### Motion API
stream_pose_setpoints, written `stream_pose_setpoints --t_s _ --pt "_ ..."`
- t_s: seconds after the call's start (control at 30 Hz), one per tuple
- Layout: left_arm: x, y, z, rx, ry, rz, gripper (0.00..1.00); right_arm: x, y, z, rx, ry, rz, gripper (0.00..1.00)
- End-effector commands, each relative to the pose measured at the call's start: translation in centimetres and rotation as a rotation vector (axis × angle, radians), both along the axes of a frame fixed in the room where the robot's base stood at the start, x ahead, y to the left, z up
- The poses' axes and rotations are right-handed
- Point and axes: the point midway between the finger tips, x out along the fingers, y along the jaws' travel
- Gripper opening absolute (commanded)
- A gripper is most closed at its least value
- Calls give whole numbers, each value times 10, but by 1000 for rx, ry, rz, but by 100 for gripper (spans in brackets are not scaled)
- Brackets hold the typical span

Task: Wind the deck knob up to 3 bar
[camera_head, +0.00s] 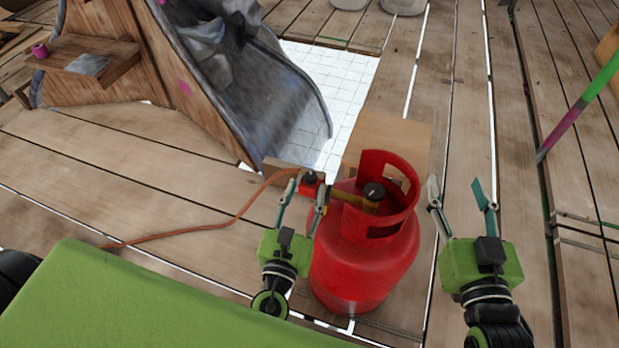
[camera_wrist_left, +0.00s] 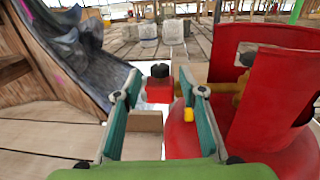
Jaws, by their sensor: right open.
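A red regulator (camera_head: 309,188) with a black knob (camera_head: 310,177) on top sits at the end of a brass fitting (camera_head: 352,199), beside a red gas cylinder (camera_head: 365,262). My left gripper (camera_head: 308,184) is open, its fingers on either side of the regulator. In the left wrist view, the black knob (camera_wrist_left: 160,70) and red body show between the fingertips, with small gaps at both sides. A second black knob (camera_head: 374,191) sits on the cylinder valve inside the collar. My right gripper (camera_head: 462,193) is open and empty, right of the cylinder. No pressure reading is legible.
An orange hose (camera_head: 215,226) runs left from the regulator over the plank deck. A wooden block (camera_head: 390,135) stands behind the cylinder. A wooden structure with grey sheeting (camera_head: 250,90) rises at the back left. A green and purple pole (camera_head: 580,105) leans at right.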

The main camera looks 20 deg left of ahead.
Motion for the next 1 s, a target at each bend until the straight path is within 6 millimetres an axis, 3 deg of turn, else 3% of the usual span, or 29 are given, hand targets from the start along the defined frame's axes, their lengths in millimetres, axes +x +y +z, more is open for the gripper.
stream_pose_setpoints --t_s 0.1,0.33,1.0 --pt "-27 -2 -1 3 3 -3 38 0 0 0 0 0 0 49" --pt "-59 -3 -1 1 1 -1 38 0 0 0 0 -1 0 49" --pt "-65 -4 0 0 0 1 38 0 0 0 0 -1 -1 49"
